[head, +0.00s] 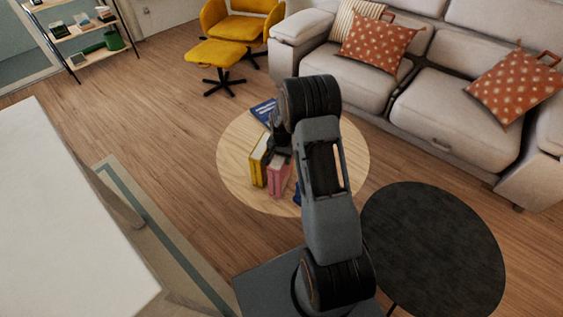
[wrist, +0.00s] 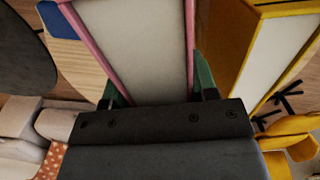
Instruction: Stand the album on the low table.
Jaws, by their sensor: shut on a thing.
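A pink book with pale pages (head: 278,180), likely the album, is upright at the near part of the round wooden low table (head: 234,182). My gripper (head: 280,156) is above it, shut on it. In the wrist view the pink book (wrist: 138,45) fills the space between the green-tipped fingers of my gripper (wrist: 160,88). Whether its bottom edge touches the tabletop cannot be told. A yellow book (head: 259,160) stands upright just left of it, with a narrow gap in the wrist view (wrist: 238,50). My arm hides part of the tabletop.
A blue book (head: 263,110) lies at the table's far side. Another blue thing (head: 297,196) shows partly behind my arm. A dark round table (head: 435,250) stands right, a sofa (head: 455,115) behind, a yellow footstool (head: 216,53) farther back. A white surface (head: 60,220) is at left.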

